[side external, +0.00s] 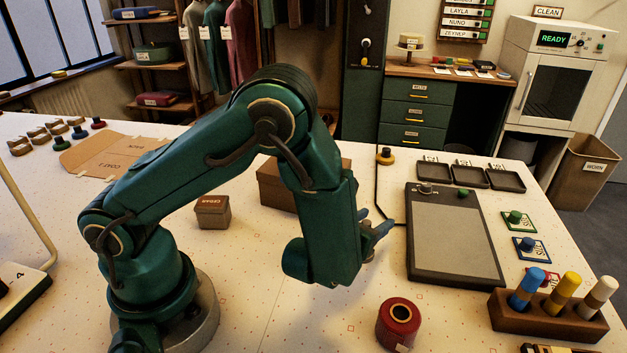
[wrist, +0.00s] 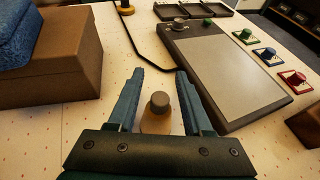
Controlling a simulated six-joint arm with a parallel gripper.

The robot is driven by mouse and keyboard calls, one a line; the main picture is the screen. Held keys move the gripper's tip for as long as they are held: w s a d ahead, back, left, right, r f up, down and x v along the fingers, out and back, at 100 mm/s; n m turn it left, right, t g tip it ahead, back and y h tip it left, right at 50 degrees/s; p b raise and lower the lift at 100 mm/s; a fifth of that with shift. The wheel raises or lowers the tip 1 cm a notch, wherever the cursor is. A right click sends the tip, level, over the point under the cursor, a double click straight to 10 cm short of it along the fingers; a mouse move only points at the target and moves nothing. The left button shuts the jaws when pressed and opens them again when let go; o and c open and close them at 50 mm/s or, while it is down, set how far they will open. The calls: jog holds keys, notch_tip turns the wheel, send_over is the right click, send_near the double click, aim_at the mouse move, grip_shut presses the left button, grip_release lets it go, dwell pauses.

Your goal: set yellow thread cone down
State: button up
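My gripper (wrist: 160,75) is low over the right part of the table, its blue fingers spread and pointing toward the grey pad. In the wrist view, a small tan piece with a grey-brown rounded top (wrist: 159,104) shows between the fingers, with gaps visible at its sides. I cannot tell whether it is the yellow thread cone or what it rests on. In the side view, my arm mostly hides that spot.
A red spool (side external: 398,322) stands at the front. The dark-framed pad (side external: 411,262) lies beyond my gripper. A brown box (wrist: 62,76) with blue cloth stands to the left. Black trays (side external: 470,175) sit at the back. Bare table lies between the pad and the red spool.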

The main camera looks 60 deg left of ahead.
jog(key=shift+r, duration=0.25)
jog(key=v, duration=0.6)
jog(key=shift+s+d, duration=0.1)
jog(key=shift+d, duration=0.05)
jog(key=shift+s+r, duration=0.2)
jog(key=shift+s, duration=0.3)
jog(key=s+a+r+n+g+y, duration=0.3)
jog(key=s+a+n+g, duration=0.6)
jog(key=n, duration=0.7)
jog(key=s+d+r+n+t+h, duration=0.2)
jog(key=s+d+r+n+h, duration=0.2)
jog(key=n, duration=1.1)
jog(key=d+r+h, duration=0.2)
jog(key=d+h, duration=0.1)
jog(key=h, duration=0.1)
jog(key=shift+s+n, duration=0.2)
jog(key=shift+n, duration=0.1)
